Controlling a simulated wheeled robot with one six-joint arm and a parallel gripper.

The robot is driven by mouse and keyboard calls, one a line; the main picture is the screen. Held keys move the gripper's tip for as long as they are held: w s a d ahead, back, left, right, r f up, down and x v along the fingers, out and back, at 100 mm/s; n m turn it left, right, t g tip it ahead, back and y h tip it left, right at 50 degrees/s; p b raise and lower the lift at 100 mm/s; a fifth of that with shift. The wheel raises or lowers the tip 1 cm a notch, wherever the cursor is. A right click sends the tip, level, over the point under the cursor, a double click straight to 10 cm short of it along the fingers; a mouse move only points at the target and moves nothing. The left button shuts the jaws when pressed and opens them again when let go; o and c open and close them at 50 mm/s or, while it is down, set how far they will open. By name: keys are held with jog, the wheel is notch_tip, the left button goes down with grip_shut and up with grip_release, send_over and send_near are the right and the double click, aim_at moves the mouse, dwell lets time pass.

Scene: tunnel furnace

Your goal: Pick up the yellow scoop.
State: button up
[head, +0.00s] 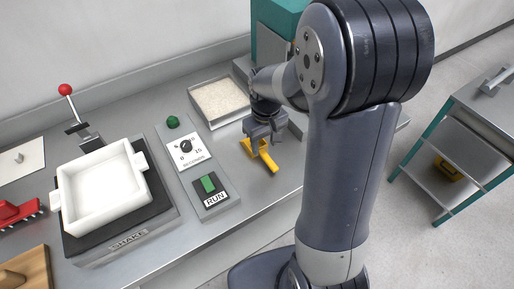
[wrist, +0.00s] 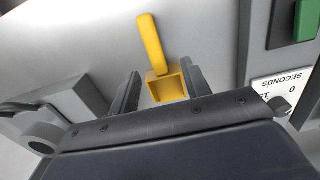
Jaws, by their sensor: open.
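The yellow scoop (head: 268,161) lies on the grey bench in the head view, its handle pointing toward the front edge of the bench. In the wrist view the scoop (wrist: 152,45) shows its handle at the top and its square, hollow head lower down, between my fingers. My gripper (head: 262,138) is directly over the scoop's head in the head view. In the wrist view my gripper (wrist: 161,90) is open, with one finger on each side of the scoop's head. I cannot tell the exact height of the fingertips above the bench.
A tray of pale grains (head: 219,98) stands behind the scoop. A control panel with a dial and green RUN switch (head: 208,184) is to the left. Further left is a white tub (head: 101,190) on a shaker. A teal machine (head: 276,27) stands behind. Bare bench lies around the handle.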

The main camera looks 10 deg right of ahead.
aim_at(266, 156)
jog(key=f, duration=0.5)
jog(key=shift+d+p, duration=0.25)
jog(key=shift+p, duration=0.1)
grip_shut()
